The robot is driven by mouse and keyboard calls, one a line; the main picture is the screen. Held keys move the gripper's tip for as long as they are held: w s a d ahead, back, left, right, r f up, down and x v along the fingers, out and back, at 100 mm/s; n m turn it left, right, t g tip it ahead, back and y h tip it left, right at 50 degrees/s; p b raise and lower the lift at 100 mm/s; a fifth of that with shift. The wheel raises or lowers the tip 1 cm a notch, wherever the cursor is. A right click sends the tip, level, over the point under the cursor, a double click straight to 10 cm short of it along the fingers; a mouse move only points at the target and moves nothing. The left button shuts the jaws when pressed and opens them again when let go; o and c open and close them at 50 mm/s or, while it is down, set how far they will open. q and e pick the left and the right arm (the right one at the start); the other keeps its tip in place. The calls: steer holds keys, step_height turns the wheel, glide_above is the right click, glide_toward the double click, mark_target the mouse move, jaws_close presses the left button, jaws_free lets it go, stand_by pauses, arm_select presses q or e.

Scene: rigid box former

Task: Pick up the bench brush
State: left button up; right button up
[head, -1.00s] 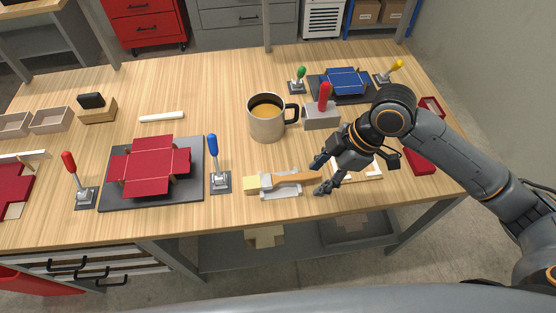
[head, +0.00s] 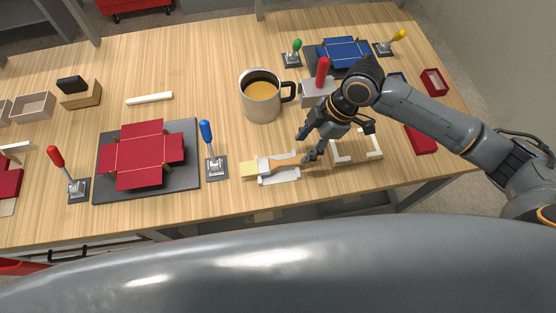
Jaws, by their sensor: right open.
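The bench brush (head: 263,166) lies on the workbench, with pale bristles at the left and a wooden handle pointing right. It rests over a white and grey holder (head: 280,178). My right gripper (head: 304,147) is open at the handle's right end, its fingers on either side of the handle tip. I cannot tell whether the fingers touch it. My left gripper is not in view.
A steel mug (head: 261,101) with a brown drink stands behind the brush. A blue-handled lever (head: 207,138) stands to its left, by a red box blank (head: 142,154) on a dark plate. A red-handled block (head: 317,91) and a white frame (head: 357,149) are close to my right gripper.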

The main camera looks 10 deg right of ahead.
mark_target(297, 160)
steer(key=f, duration=0.1)
steer(key=a+f+p, duration=0.1)
steer(key=s+f, duration=0.1)
steer(key=shift+a+f, duration=0.15)
steer(key=shift+a, duration=0.05)
steer(key=shift+a+f, duration=0.15)
steer(key=shift+f, duration=0.35)
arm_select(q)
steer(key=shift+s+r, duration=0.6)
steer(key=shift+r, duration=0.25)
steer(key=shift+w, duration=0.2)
arm_select(e)
steer(key=shift+f+p, duration=0.15)
steer(key=shift+p, duration=0.15)
steer(key=shift+c, duration=0.4)
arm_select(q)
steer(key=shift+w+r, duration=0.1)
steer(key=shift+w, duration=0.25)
arm_select(e)
jaws_close()
